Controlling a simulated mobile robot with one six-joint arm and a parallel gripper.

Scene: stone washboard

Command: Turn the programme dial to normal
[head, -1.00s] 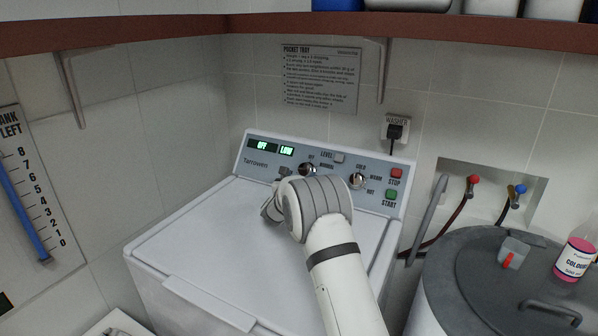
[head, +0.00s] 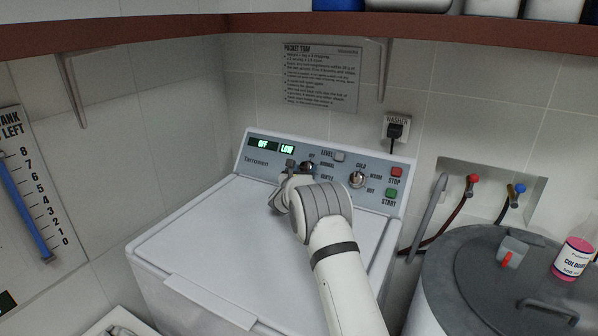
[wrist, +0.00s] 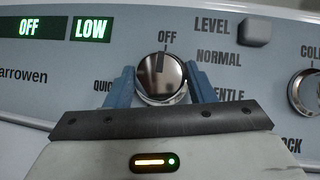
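The programme dial (wrist: 161,76) is a round silver knob on the washer's control panel, with its dark pointer line up at OFF. The display beside it reads OFF and LOW. NORMAL is printed to the dial's upper right. My gripper (wrist: 161,84) is open, with one blue finger to the left and one to the right of the dial. A small gap seems to show on each side; I cannot tell how deep the fingertips reach.
The LEVEL button (wrist: 255,31) and the temperature dial (wrist: 307,92) are to the right. The red STOP (head: 397,172) and green START (head: 391,193) buttons are farther right. The white washer lid (head: 230,235) below is clear.

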